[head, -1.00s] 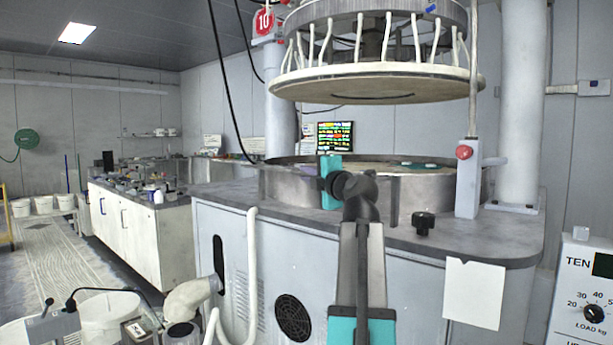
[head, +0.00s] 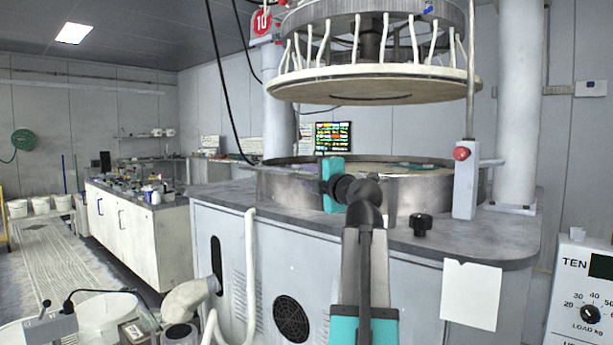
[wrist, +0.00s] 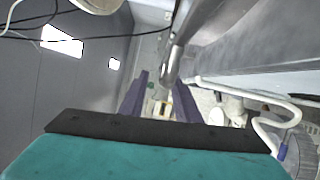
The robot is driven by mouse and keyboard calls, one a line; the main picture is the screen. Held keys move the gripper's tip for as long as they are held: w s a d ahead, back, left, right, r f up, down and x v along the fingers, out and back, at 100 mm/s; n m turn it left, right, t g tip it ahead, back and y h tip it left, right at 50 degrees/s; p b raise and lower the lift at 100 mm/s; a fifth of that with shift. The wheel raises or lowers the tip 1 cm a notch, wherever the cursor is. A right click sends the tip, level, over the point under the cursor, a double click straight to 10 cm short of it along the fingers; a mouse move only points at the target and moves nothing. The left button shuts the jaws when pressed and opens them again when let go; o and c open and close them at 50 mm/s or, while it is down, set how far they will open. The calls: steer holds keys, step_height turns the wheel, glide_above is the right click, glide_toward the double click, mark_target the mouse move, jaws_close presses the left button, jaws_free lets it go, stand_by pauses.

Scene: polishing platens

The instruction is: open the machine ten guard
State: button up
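Machine ten carries a red "10" tag (head: 261,23) and stands at centre right. A curved metal guard wall (head: 410,197) rings its platen, below the raised upper head (head: 375,84). My arm reaches to the front left of this wall, its teal wrist part (head: 333,184) overlapping the wall in the picture. My gripper (wrist: 160,92) shows two purple fingers apart in the wrist view, with no object clearly held. A shiny rounded metal piece (wrist: 171,66) appears just beyond the fingers; I cannot tell if they touch it. The fingertips are mostly hidden in the head view.
A post with a red button (head: 462,154) and a black knob (head: 421,222) stand on the machine top. A TEN control panel (head: 587,290) is at lower right. A white hose (head: 251,270) runs down the machine front. White cabinets (head: 125,228) and open floor lie left.

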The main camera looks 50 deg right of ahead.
steer(key=p+v, duration=0.2)
steer(key=v, duration=1)
steer(key=shift+w, duration=0.1)
stand_by(0.4)
